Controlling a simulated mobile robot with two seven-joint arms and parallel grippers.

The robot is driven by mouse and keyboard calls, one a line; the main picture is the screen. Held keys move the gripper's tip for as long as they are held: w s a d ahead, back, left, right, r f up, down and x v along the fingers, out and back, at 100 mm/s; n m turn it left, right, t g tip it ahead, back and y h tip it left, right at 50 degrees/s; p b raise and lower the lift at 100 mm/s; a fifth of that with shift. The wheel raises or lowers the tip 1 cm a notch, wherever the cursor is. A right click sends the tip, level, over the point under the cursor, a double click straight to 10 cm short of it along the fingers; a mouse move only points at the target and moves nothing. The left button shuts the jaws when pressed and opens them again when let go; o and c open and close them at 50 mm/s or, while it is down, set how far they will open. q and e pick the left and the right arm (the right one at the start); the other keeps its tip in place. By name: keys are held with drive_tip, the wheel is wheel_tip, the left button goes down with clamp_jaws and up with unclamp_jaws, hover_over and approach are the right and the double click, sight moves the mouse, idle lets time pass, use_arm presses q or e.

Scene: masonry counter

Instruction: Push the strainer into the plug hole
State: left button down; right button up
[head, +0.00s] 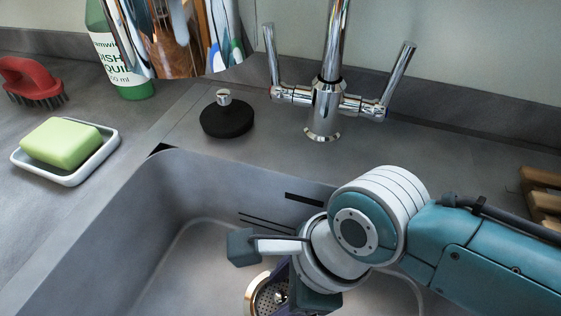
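The strainer (264,302), a round perforated metal piece with a coppery rim, shows low in the sink (190,256) at the bottom edge of the head view. A small shiny knob shows near its middle. My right gripper (302,296) points down into the sink at the strainer's right side and covers part of it. Its fingertips are hidden or cut off, so I cannot tell whether it is open, shut or touching the strainer. The plug hole cannot be made out apart from the strainer, so how the strainer sits is unclear. My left gripper is not in view.
A chrome tap (326,105) stands behind the sink. A black plug (227,117) with a chrome knob sits on the back ledge. A soap dish (75,179) with green soap (62,143), a red brush (30,78) and a green bottle (136,91) are at left. A wooden rack (541,190) is at right.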

drive_tip(key=shift+r, duration=0.1)
drive_tip(key=shift+d+r+p, duration=0.1)
drive_tip(key=shift+r+p, duration=0.3)
drive_tip(key=p+v, duration=0.4)
drive_tip(key=v, duration=0.5)
